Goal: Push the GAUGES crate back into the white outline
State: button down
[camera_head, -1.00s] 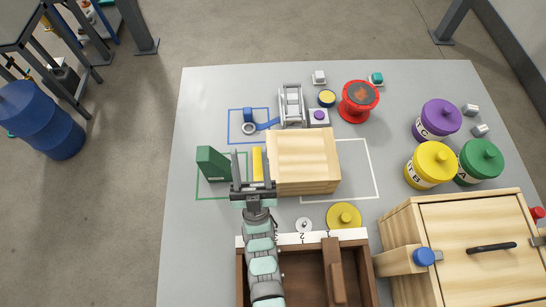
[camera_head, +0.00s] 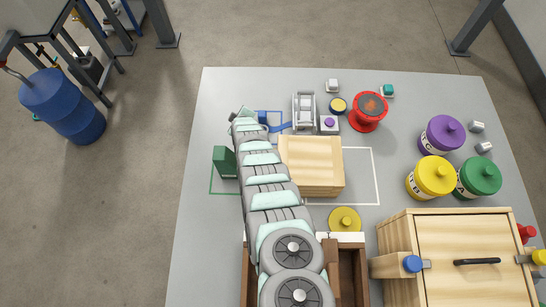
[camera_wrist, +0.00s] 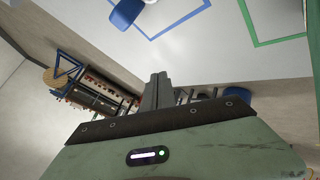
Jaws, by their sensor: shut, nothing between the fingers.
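A light wooden crate (camera_head: 311,166), presumably the GAUGES crate though no label is readable, stands right of my arm in the head view. It covers the left part of the white outline (camera_head: 377,176). My gripper (camera_head: 241,116) is beyond and left of the crate, by the blue outline, partly hidden by my arm. In the wrist view my gripper's fingers (camera_wrist: 157,92) are together and empty. The crate is not in the wrist view.
A green block (camera_head: 222,162) stands left of my arm. A grey metal frame (camera_head: 304,112), a purple-buttoned box (camera_head: 329,123) and a red spool (camera_head: 369,111) stand beyond the crate. A yellow disc (camera_head: 344,219) lies nearer.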

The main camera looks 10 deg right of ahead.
jog(key=s+d+r+n+g+h+p, duration=0.1)
jog(key=s+d+r+n+g, duration=0.25)
jog(key=s, duration=0.55)
jog(key=s+d+r+n+g+h+p, duration=0.1)
jog(key=s+d+r+n+g+p, duration=0.1)
jog(key=s+d+g, duration=0.45)
jog(key=shift+t, duration=0.6)
jog(key=shift+s+d+f+b, duration=0.2)
jog(key=shift+s+f+b, duration=0.25)
jog(key=shift+f, duration=1.25)
jog(key=shift+s+d+f+b, duration=0.25)
jog(key=shift+f+b, duration=0.4)
jog(key=shift+f, duration=1.1)
jog(key=shift+s+d+f+b, duration=0.2)
jog(key=shift+s+f+b, duration=0.25)
jog(key=shift+f, duration=1.25)
jog(key=shift+w, duration=0.1)
